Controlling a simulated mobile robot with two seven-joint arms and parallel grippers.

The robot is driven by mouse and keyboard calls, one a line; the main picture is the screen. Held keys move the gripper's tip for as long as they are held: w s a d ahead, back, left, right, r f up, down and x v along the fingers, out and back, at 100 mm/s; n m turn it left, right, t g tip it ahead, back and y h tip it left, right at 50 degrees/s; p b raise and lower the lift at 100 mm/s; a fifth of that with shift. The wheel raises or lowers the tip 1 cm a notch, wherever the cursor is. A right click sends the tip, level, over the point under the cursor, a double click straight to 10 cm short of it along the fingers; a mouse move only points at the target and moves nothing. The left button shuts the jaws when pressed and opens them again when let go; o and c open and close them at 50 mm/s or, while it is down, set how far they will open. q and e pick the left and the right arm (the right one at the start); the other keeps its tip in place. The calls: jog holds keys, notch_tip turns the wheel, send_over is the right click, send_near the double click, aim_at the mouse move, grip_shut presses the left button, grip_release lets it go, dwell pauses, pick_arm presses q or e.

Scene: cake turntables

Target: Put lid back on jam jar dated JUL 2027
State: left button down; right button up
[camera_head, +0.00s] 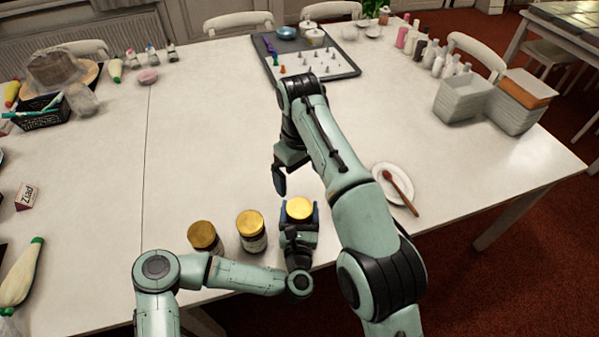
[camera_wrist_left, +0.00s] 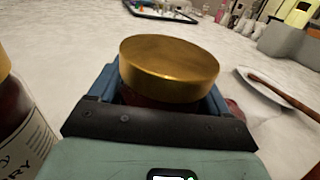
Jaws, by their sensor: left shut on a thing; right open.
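Three jars with gold lids stand near the front edge of the table. The left jar (camera_head: 205,237) and middle jar (camera_head: 251,232) show dark sides and lids in place. My left gripper (camera_head: 299,212) is shut around the right jar, whose gold lid (camera_head: 299,207) sits on top; in the left wrist view this lid (camera_wrist_left: 168,68) is between the blue fingers with dark red jar just beneath. A neighbouring jar (camera_wrist_left: 20,125) shows a label ending in "RY". No date is readable. My right gripper (camera_head: 280,182) is open and empty above the table, behind the held jar; its other finger is hidden.
A white plate (camera_head: 380,171) with a brown wooden spoon (camera_head: 400,190) lies right of the jars. A dark tray (camera_head: 345,68) with small piping tips lies at the back. The table's middle left is clear.

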pick_arm(q)
grip_release()
jog(key=shift+s, duration=0.15)
jog(key=s, duration=0.5)
jog(key=s+b, duration=0.1)
jog(key=s, duration=0.5)
jog(key=shift+s+a+f, duration=0.1)
jog(key=shift+s+f, duration=0.05)
jog(key=shift+f, duration=0.05)
jog(key=shift+s+b, duration=0.4)
jog(key=shift+b, duration=0.05)
jog(key=shift+s+a+r, duration=0.15)
jog(key=shift+s+r, duration=0.05)
jog(key=shift+s, duration=0.3)
jog(key=shift+s, duration=0.1)
